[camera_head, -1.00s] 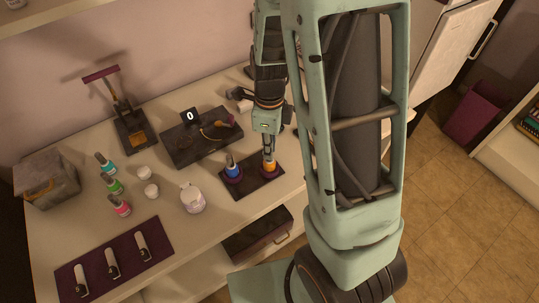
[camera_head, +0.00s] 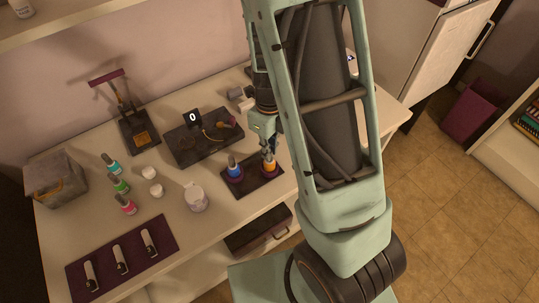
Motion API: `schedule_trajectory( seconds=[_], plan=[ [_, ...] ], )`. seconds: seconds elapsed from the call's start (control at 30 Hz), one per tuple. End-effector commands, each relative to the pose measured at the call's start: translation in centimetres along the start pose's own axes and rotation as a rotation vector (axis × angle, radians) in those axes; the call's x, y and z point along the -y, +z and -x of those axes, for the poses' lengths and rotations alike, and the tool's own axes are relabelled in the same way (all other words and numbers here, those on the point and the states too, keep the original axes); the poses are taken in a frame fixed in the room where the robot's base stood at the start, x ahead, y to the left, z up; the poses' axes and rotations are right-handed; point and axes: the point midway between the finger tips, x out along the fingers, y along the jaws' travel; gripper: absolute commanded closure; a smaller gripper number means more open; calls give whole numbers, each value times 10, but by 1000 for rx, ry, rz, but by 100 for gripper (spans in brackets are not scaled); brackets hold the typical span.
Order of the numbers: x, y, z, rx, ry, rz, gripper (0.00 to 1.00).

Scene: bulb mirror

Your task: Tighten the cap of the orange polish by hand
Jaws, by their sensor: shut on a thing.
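The orange polish (camera_head: 269,167) stands upright in a purple ring on a dark holder plate (camera_head: 262,186) on the table. My gripper (camera_head: 268,152) points down over it and is shut on its cap, which the fingers mostly hide. The blue polish (camera_head: 235,171), with a grey cap, stands in the other ring of the plate, just left of the orange one. Whether the orange cap sits fully down cannot be told at this size.
A dark board (camera_head: 203,137) with a display reading 0 and a corded tool lies behind the plate. A white jar (camera_head: 195,198), several polish bottles (camera_head: 119,184) and a purple mat (camera_head: 122,259) with white tips are to the left. Bare tabletop lies in front.

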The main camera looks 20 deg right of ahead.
Motion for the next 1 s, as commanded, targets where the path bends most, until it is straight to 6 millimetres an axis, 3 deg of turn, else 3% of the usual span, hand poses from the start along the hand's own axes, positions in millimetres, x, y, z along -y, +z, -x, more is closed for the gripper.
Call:
schedule_trajectory(
  seconds=[0.27,1.0],
  plan=[
    [0,0,1,-1,0,-22,100],
    [0,0,2,-1,-1,-405,100]
  ],
)
